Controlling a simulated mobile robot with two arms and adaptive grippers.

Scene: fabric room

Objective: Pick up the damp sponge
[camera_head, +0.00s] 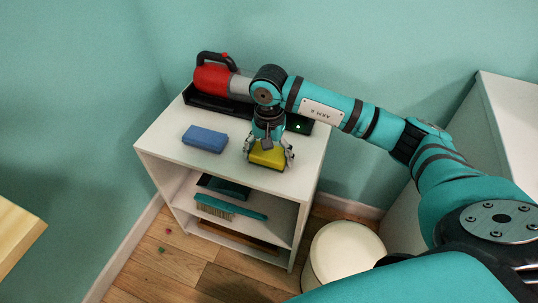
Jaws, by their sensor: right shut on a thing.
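A yellow sponge-like block (267,156) is on the top of a white shelf unit, near its front edge. My right gripper (268,153) points down over it and is shut on it, with a finger on each side. The block looks level; I cannot tell whether it still touches the shelf top. A blue sponge-like block (205,139) lies flat on the shelf top to the left, apart from the gripper. Which one is damp does not show. My left gripper is not in view.
The white shelf unit (165,150) holds a red handheld vacuum (212,80) in a black tray at the back. A brush (230,208) and dustpan (222,187) lie on lower shelves. A cream bin (345,255) stands at right. A wooden table corner (15,230) shows at left.

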